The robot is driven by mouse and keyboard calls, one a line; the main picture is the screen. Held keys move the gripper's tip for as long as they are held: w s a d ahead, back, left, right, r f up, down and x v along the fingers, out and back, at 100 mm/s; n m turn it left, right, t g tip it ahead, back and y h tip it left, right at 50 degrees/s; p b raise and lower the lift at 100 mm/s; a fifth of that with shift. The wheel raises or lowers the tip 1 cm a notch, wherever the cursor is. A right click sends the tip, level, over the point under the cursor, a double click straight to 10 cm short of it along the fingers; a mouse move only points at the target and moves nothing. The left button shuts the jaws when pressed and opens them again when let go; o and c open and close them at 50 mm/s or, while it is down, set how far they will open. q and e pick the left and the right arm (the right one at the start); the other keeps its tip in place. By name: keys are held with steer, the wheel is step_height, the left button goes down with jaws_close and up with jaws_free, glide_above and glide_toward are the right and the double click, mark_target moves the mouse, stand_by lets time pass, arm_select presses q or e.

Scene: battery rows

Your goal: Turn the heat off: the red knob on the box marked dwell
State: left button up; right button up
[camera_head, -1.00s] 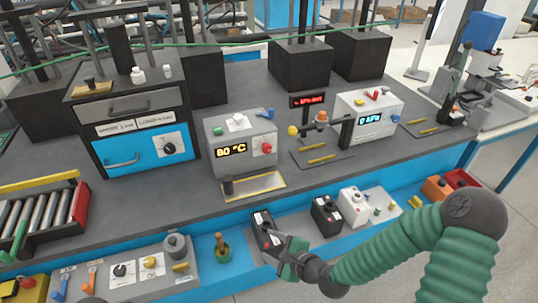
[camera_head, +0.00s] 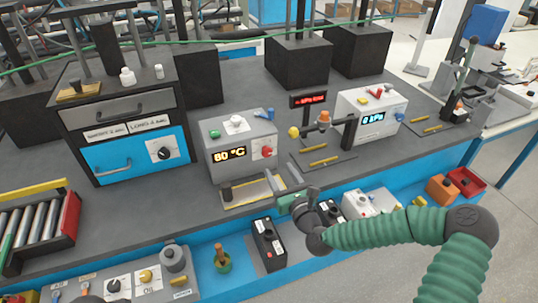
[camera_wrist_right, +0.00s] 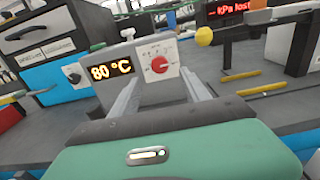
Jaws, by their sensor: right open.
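The red knob (camera_head: 267,153) is on the front right of a light grey box (camera_head: 225,141) whose display reads 80 °C. In the right wrist view the knob (camera_wrist_right: 160,64) is just beyond and between the fingers, with small marks around its dial. No dwell label is readable on this box. My right gripper (camera_head: 282,183) is open and empty, in front of and below the knob, apart from it. It also shows in the right wrist view (camera_wrist_right: 162,95), its fingers pointing at the box front. My left gripper is not in view.
A yellow-edged plate (camera_head: 252,190) with a dark post lies before the box. A yellow ball (camera_head: 294,132) stands to the knob's right. A white kPa box (camera_head: 370,115) is further right, a blue-drawer cabinet (camera_head: 130,154) left. A black switch box (camera_head: 268,244) is at the front.

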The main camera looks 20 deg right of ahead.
mark_target(268, 153)
steer(key=w, duration=0.9)
steer(key=shift+w+a, duration=0.1)
steer(key=shift+a, duration=0.1)
steer(key=shift+c, duration=0.3)
jaws_close()
